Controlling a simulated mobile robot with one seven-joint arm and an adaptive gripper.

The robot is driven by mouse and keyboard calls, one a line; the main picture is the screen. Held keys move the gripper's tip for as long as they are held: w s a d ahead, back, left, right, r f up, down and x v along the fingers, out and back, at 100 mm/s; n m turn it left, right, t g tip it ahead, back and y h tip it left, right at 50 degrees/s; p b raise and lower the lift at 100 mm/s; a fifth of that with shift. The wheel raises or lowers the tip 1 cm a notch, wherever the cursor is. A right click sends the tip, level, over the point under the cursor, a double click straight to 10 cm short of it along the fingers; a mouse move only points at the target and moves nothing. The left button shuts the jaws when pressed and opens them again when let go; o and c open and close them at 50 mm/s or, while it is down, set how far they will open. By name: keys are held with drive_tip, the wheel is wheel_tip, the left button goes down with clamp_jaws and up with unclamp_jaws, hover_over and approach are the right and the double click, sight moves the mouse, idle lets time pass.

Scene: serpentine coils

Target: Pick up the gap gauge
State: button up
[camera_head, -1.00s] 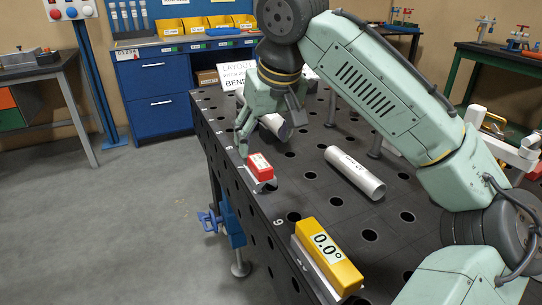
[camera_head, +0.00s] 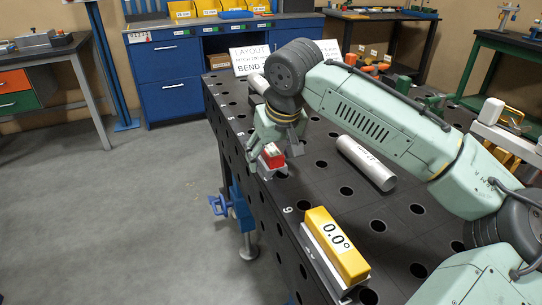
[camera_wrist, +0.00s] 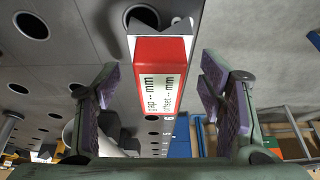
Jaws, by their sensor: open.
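The gap gauge (camera_head: 272,154) is a small red block with a white label and a metal foot, at the left edge of the dark, holed table. In the wrist view the gauge (camera_wrist: 160,47) shows its label with "gap -- mm" and "offset -- mm", and its notched metal foot at the top. My gripper (camera_head: 275,160) is down at the gauge, partly hiding it in the head view. In the wrist view my gripper's (camera_wrist: 160,84) two padded fingers are spread on either side of the gauge, with a visible space on both sides.
A yellow level reading 0.0° (camera_head: 337,245) lies nearer on the holed table (camera_head: 315,205). A silver tube (camera_head: 366,163) lies right of the gauge. A "LAYOUT" sign (camera_head: 249,59) stands at the far end. Open floor is left of the table.

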drive_tip(key=shift+c, duration=0.4)
drive_tip(key=c, duration=1.3)
